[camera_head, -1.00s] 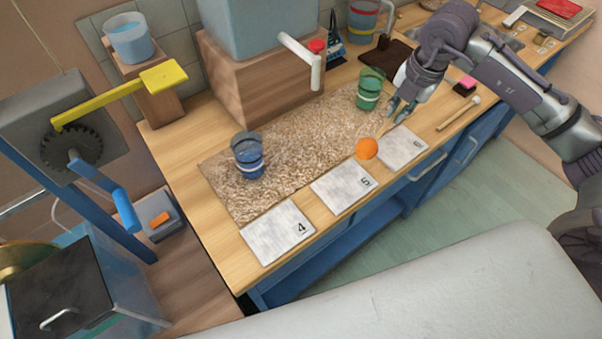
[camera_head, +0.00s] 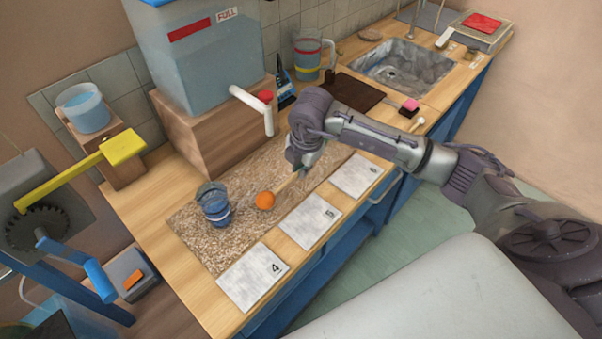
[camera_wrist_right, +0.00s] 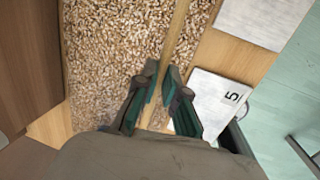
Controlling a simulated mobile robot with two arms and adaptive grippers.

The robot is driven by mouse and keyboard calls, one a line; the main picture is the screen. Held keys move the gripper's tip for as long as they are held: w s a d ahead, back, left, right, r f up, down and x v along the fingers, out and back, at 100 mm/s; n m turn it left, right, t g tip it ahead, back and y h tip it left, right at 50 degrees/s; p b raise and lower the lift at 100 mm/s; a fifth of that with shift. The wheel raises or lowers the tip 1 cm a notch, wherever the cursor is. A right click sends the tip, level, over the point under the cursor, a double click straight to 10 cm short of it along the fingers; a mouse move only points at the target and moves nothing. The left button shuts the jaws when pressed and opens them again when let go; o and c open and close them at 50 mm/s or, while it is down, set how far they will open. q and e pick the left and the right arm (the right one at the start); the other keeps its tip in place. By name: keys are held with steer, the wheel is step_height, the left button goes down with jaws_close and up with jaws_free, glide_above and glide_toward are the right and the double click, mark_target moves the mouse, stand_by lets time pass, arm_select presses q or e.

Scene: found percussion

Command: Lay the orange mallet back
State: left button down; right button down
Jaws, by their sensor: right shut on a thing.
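My right gripper (camera_head: 298,168) is shut on the thin wooden handle of the orange mallet. The mallet's round orange head (camera_head: 265,201) shows over the pebbled mat (camera_head: 205,240), just right of the blue cup (camera_head: 214,208). In the right wrist view, the pale handle (camera_wrist_right: 178,35) runs from the top edge down between the dark fingers (camera_wrist_right: 161,78); the head is out of that view. I cannot tell whether the mallet touches the mat. My left gripper is not in view.
White tiles line the front edge, including tile 4 (camera_head: 252,278) and tile 5 (camera_head: 310,221). A water tank (camera_head: 200,65) on a wooden block has a white spout (camera_head: 252,103) over the mat. A sink (camera_head: 400,63) lies farther right. The mat's front left part is clear.

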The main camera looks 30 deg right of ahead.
mark_target(300, 184)
steer(key=x, duration=0.2)
steer(key=shift+s+f+p, duration=0.25)
steer(key=shift+f+p, duration=0.05)
steer(key=shift+p, duration=0.1)
steer(key=shift+f, duration=0.45)
steer(key=shift+f, duration=0.15)
steer(key=c, duration=1.2)
jaws_free()
steer(key=shift+c, duration=0.2)
